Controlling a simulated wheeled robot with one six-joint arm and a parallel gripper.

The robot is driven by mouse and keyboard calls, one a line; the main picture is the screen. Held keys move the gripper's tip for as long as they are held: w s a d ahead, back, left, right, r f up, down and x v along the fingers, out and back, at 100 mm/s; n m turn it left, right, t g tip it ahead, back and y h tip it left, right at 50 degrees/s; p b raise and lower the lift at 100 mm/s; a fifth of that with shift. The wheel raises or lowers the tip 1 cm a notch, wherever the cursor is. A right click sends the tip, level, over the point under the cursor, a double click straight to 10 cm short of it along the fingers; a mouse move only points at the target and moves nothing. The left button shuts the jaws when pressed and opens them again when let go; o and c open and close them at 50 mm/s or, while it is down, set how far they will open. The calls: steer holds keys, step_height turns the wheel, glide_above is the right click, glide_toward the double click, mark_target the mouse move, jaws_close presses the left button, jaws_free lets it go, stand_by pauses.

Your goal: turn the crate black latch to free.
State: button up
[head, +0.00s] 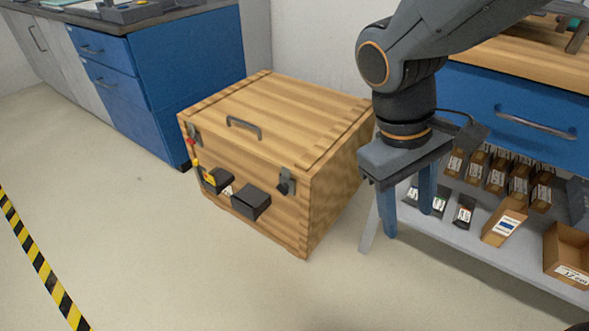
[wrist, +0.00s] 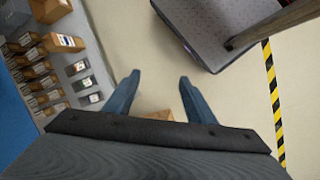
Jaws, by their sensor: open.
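The wooden crate (head: 270,130) stands on the floor in the middle of the head view, lid down, with a grey handle on top. A latch with a black knob (head: 287,186) sits at the front's upper right corner. Its exact turn is too small to tell.
Two dark boxes (head: 250,202) stick out from the crate's front. A blue-drawer bench with a low shelf (head: 465,235) of small bins stands right, close to my gripper. A blue cabinet (head: 185,75) is behind left. Floor in front is clear up to the striped tape (head: 38,260).

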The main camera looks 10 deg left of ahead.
steer(key=w+a+f+n+t+h+b, duration=0.35)
steer(key=w+f+n, duration=0.25)
steer(key=w+f, duration=0.2)
steer(key=n+t+y+b, duration=0.4)
steer(key=n+t+b, duration=0.6)
steer(key=n, duration=0.4)
glide_toward(280, 191)
steer(key=f+p, duration=0.1)
steer(key=shift+t, duration=0.35)
steer(key=shift+b+x, duration=1.15)
steer(key=shift+x, duration=2.85)
steer(key=shift+d+r, duration=0.1)
